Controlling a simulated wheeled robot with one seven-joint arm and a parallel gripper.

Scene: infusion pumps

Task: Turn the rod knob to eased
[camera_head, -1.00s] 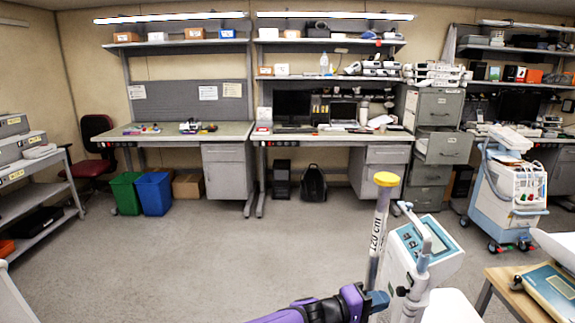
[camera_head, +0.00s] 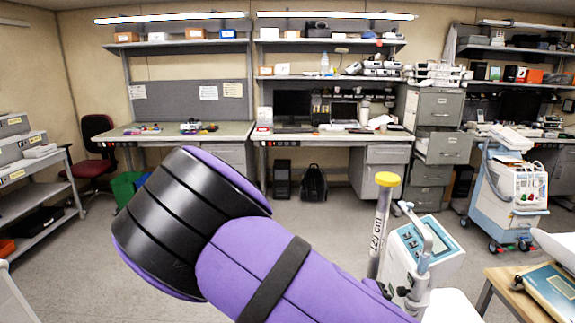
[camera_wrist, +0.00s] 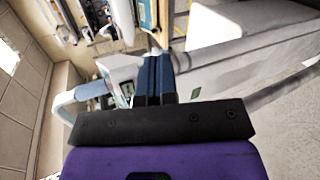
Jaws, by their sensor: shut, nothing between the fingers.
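A grey rod (camera_head: 380,232) with a yellow cap and a "120 cm" mark stands upright at the lower right of the head view. Beside it is a white pump (camera_head: 428,245) with a blue-edged panel and a pale curved handle (camera_head: 424,243). A small black knob (camera_head: 403,291) shows low by the pump, just right of my arm. In the wrist view, my gripper (camera_wrist: 153,68) has its blue fingers together and empty. The white and blue pump (camera_wrist: 118,78) lies just left of and beyond the fingertips. My arm hides my gripper in the head view. I cannot make out the knob in the wrist view.
Workbenches line the back wall. Grey floor (camera_head: 70,265) is open at left.

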